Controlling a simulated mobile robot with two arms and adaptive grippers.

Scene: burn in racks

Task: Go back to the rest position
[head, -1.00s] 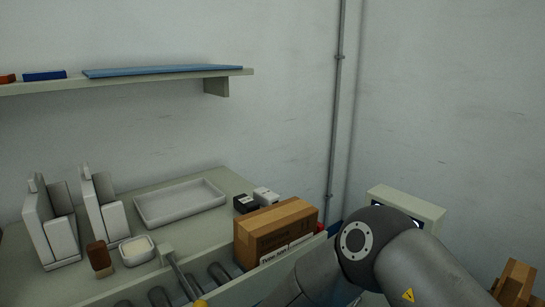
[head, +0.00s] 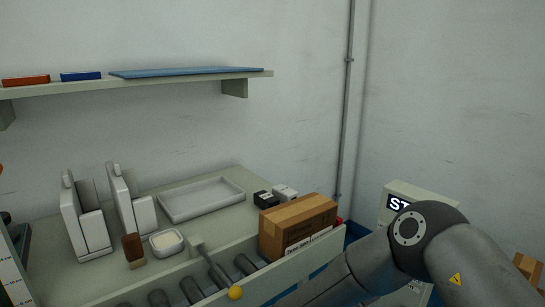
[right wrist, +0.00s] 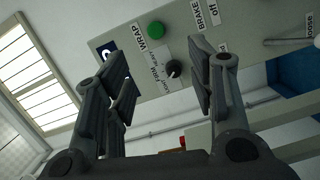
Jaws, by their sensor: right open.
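My right gripper (right wrist: 158,68) shows in the right wrist view with its two dark fingers spread apart and nothing between them. Beyond the fingers is a grey control panel (right wrist: 255,70) with a green button (right wrist: 156,29) marked WRAP and a black knob (right wrist: 173,68). I cannot tell how far the fingertips are from the panel. In the head view my right arm (head: 410,235) comes in from the lower right, bent at a grey joint, and its gripper is out of the picture. My left gripper is not in view.
A cardboard box (head: 298,226) sits by the rollers (head: 190,289) at the bench's right end. A white tray (head: 201,199), a brush (head: 133,250) and a small dish (head: 167,242) are on the bench. A shelf (head: 180,81) hangs above.

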